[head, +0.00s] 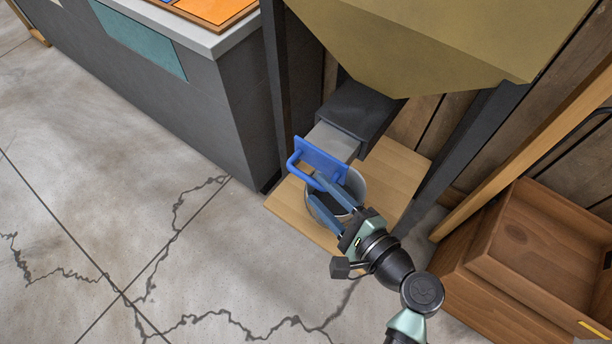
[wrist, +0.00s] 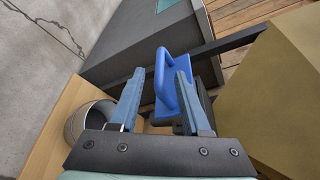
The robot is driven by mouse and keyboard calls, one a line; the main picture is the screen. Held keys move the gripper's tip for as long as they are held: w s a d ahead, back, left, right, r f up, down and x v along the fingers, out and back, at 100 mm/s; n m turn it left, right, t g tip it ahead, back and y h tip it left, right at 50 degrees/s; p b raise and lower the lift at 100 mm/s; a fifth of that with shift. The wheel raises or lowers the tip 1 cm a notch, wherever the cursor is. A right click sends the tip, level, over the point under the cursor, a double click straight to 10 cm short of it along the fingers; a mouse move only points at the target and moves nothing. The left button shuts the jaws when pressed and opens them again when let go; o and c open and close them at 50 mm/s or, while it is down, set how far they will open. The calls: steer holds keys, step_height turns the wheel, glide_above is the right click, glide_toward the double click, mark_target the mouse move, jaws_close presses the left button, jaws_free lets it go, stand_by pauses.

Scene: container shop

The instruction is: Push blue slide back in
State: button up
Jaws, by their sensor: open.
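The blue slide (head: 322,160) is a blue end plate with a loop handle on a grey bar. The bar sticks out of a dark housing (head: 361,110) under the hopper, with a length of grey showing between plate and housing. In the wrist view the blue plate and handle (wrist: 167,85) appear ahead, between and beyond my fingers. My gripper (head: 314,187) is open and empty, with its blue fingers close to the plate and handle. I cannot tell whether a finger touches them.
A metal bucket (head: 350,192) stands on a wooden board (head: 400,170) below the slide and my fingers. A yellow hopper (head: 440,40) hangs above, between dark posts. A grey counter (head: 180,80) is at left and a wooden crate (head: 525,250) at right. Floor at lower left is clear.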

mark_target(312, 183)
steer(key=x, duration=0.5)
steer(key=shift+w+a+b, duration=0.15)
steer(key=shift+w+b, duration=0.15)
steer(key=shift+b, duration=0.1)
jaws_close()
stand_by(1.0)
